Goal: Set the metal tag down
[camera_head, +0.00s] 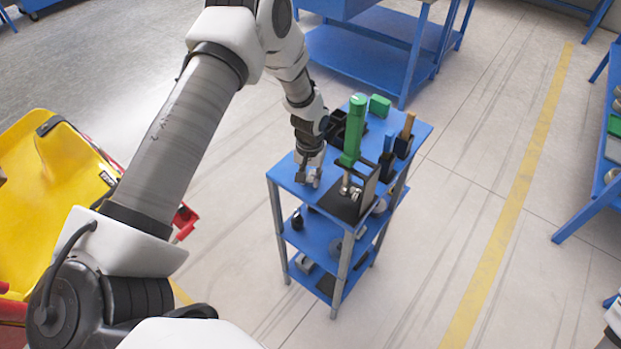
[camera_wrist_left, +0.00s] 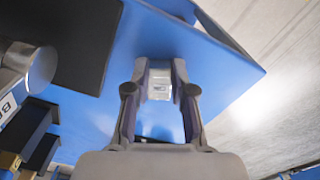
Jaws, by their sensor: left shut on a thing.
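My left gripper (camera_head: 308,178) is low over the near left part of the blue cart's top shelf (camera_head: 284,176). In the left wrist view, its two fingertips (camera_wrist_left: 160,88) are shut on a small silvery metal tag (camera_wrist_left: 159,80). The tag is close above or touching the blue surface near a corner; I cannot tell which. In the head view the tag is too small to make out clearly. My right gripper is not in view.
A green-handled tool (camera_head: 354,130) stands to the right of my left gripper. A dark mat (camera_wrist_left: 66,40) lies beside the tag on the shelf. A green block (camera_head: 380,105) sits at the back. A yellow bin (camera_head: 60,190) stands at left.

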